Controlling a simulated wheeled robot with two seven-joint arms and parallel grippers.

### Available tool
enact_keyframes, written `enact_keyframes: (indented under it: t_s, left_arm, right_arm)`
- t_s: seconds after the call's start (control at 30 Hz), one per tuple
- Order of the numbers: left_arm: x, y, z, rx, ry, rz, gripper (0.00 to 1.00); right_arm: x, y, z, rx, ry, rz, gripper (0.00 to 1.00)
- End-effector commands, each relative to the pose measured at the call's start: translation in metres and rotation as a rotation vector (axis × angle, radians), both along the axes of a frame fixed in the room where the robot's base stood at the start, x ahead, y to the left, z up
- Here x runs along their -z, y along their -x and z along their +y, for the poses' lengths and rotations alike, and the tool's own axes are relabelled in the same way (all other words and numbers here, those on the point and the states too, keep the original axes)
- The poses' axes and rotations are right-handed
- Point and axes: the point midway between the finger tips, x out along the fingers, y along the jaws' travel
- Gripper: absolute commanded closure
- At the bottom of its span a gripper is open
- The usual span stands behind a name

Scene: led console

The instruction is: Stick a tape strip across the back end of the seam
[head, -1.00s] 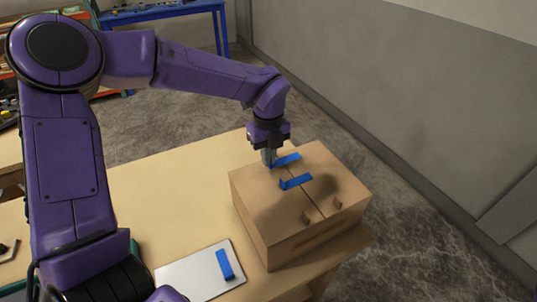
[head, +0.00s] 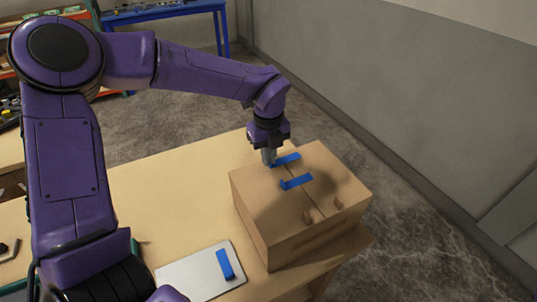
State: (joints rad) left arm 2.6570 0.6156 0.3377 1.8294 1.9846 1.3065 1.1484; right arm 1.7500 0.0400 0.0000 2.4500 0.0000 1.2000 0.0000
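The brown cardboard box (head: 265,215) stands on the table with its seam (head: 318,196) running along its top. One blue tape strip (head: 287,159) lies across the seam near its back end. A second blue strip (head: 297,181) lies across the seam farther forward. A third blue strip (head: 225,264) lies on a white plate on the table. My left gripper (head: 269,160) points down with its fingertips at the left end of the back strip. The fingers look close together, but I cannot tell whether they grip the strip. My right gripper is not in view.
The white plate (head: 190,277) lies on the wooden table (head: 165,200), left of the box. Two small brown tabs (head: 309,217) stick up on the front part of the box top. The table left of the box is mostly clear. A grey wall (head: 400,90) stands behind.

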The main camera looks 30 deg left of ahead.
Motion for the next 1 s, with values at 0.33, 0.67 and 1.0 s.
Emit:
enact_keyframes:
  t_s: [0.33, 0.67, 1.0]
  left_arm:
    - [0.005, 0.000, 0.000, 0.000, 0.000, 0.000, 1.00]
    - [0.009, 0.000, 0.000, 0.000, 0.001, 0.001, 1.00]
    - [0.013, 0.000, 0.000, 0.000, 0.001, 0.001, 1.00]
  right_arm:
    - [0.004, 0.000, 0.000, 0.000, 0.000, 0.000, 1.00]
    - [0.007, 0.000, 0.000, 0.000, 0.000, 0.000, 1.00]
    - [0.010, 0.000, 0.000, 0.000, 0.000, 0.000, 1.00]
